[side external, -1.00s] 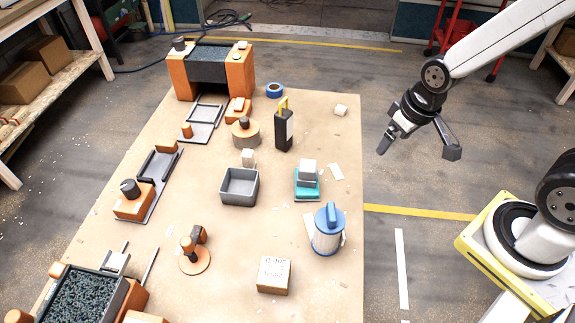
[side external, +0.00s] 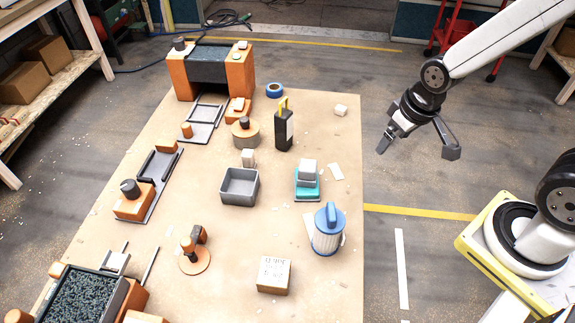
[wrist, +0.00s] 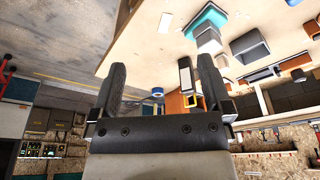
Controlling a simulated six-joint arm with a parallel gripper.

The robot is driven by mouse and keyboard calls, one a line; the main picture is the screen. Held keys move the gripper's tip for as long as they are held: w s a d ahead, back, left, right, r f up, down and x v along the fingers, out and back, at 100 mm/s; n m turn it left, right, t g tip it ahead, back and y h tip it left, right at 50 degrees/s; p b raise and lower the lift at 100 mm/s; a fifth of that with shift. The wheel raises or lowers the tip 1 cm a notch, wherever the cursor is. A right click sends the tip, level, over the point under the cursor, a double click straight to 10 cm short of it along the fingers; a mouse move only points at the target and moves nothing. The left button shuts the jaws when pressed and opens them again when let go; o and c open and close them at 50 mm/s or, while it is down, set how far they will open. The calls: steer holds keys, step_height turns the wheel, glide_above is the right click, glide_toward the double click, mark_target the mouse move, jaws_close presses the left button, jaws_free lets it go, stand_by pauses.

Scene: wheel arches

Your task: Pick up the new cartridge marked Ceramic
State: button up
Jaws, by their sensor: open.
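No label reading Ceramic is legible in either view, so I cannot tell which piece is that cartridge. A blue and white ribbed cylinder with a blue top handle (side external: 328,236) stands upright at the table's right edge. A black upright block with a yellow handle and pale label (side external: 284,134) stands farther back; it also shows in the wrist view (wrist: 185,76). My gripper (side external: 417,152) is open and empty, raised right of the table. In the wrist view its fingers (wrist: 162,64) are spread wide, with nothing between them.
On the table (side external: 215,275) stand a grey open bin (side external: 239,188), a teal base with pale blocks (side external: 307,184), a small box with illegible marks (side external: 274,275) and a blue tape ring (side external: 274,90). Orange fixtures (side external: 133,202) line the left. Floor is clear below my gripper.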

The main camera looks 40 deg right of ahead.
mark_target(340, 213)
steer(key=w+a+f+n+t+y, duration=0.1)
steer(key=w+f+n+t+y, duration=0.25)
steer(key=w+f+n, duration=0.5)
steer(key=s+a+f+n+g+y, duration=0.1)
steer(key=s+a+n+g+y, duration=0.1)
steer(key=s+n+y, duration=0.1)
steer(key=s+a+f+n+g+y, duration=0.1)
steer(key=s+a+n+g+y, duration=0.1)
steer(key=s+a+n+y, duration=0.1)
steer(key=s+a+f+n+g+y, duration=0.1)
steer(key=s+a+n+g+y, duration=0.2)
steer(key=n+y, duration=0.1)
steer(key=shift+s+a, duration=0.1)
steer(key=shift+a, duration=0.15)
steer(key=shift+a, duration=0.1)
steer(key=shift+x, duration=1.2)
